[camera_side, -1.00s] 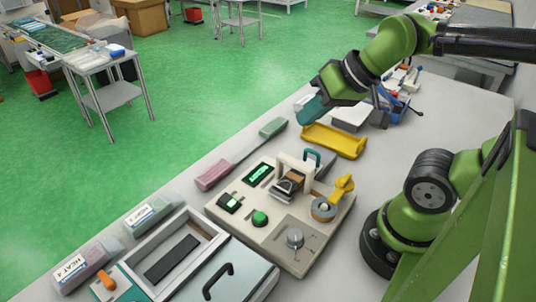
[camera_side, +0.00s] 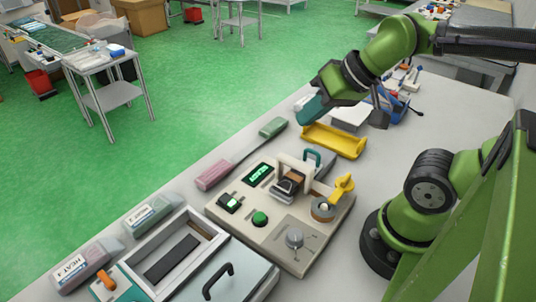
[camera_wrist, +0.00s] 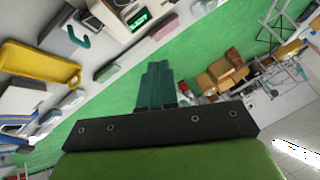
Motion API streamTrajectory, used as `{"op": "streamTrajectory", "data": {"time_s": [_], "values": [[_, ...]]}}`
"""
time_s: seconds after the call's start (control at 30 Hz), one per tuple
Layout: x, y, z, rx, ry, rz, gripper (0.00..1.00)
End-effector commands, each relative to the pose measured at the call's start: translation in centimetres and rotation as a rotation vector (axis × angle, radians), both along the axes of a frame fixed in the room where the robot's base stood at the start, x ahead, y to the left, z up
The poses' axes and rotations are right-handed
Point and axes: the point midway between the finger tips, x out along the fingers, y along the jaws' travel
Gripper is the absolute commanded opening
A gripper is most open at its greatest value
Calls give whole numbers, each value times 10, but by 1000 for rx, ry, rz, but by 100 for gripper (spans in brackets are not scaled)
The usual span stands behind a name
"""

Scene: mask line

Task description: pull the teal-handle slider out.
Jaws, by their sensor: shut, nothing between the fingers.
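The teal handle (camera_side: 320,157) stands up as a small loop at the back edge of the beige machine (camera_side: 265,212), just behind the grey-and-brown clamp block. In the wrist view the teal handle (camera_wrist: 77,38) shows at the upper left, beside the machine (camera_wrist: 122,24). My gripper (camera_side: 311,110) has teal fingers and is up and behind the machine, above the far part of the table and apart from the handle. In the wrist view my gripper (camera_wrist: 157,70) has its fingers together, with nothing seen between them.
A yellow tray (camera_side: 335,141) lies between my gripper and the machine. A yellow lever (camera_side: 342,186) rises at the machine's right side. A lidded grey box (camera_side: 215,262) stands in front. Blue bins (camera_side: 395,104) stand behind my gripper.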

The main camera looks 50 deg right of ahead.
Motion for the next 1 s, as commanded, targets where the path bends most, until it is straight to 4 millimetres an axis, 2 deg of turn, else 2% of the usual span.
{"op": "streamTrajectory", "data": {"time_s": [0.27, 0.43, 0.53, 0.8, 0.9, 1.0], "values": [[0, 0, 0, 0, 0, 0, 0], [3, -2, -7, -1, 33, -7, 23], [16, -9, -12, -41, 97, -4, 38], [48, -56, -22, -325, 452, 157, 39], [54, -73, -17, -416, 562, 218, 39], [51, -81, -7, -465, 607, 252, 39]]}}
